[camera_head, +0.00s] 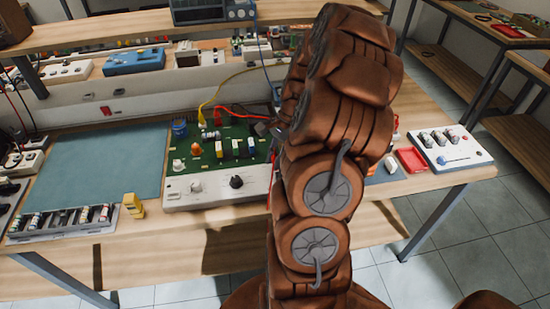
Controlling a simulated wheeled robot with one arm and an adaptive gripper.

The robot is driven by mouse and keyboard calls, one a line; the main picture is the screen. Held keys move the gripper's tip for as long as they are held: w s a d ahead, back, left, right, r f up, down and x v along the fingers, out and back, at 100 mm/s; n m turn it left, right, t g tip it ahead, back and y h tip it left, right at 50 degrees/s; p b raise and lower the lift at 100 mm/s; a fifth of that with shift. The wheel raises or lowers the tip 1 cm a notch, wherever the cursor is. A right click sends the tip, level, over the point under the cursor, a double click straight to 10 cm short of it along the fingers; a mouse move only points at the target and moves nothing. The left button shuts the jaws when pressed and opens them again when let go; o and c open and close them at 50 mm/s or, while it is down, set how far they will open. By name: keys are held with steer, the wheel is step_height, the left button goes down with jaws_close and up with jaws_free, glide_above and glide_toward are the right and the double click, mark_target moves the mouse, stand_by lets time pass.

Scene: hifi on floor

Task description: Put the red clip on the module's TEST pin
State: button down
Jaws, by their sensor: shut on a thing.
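The module is a green circuit board (208,158) with a pale front panel (215,196) carrying knobs, on the bench left of my arm. It bears several small coloured parts. I cannot read any label, so I cannot tell which part is the TEST pin. Only a small grey part of my gripper (263,128) shows, beside my arm at the board's upper right edge. It is shut, and a red lead (240,112) arcs over the back of the board to it. The red clip itself is mostly hidden at the gripper. My arm hides the area right of the board.
A blue-green mat (108,165) lies left of the module, with a yellow object (133,205) near the front edge. A yellow lead (222,82) arcs behind the board. A red tray (411,160) and a white box (450,148) stand at right. A shelf rises behind.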

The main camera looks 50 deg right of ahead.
steer(key=shift+f, duration=0.35)
stand_by(0.4)
steer(key=c, duration=1)
jaws_free()
steer(key=v, duration=1.2)
steer(key=shift+a, duration=0.1)
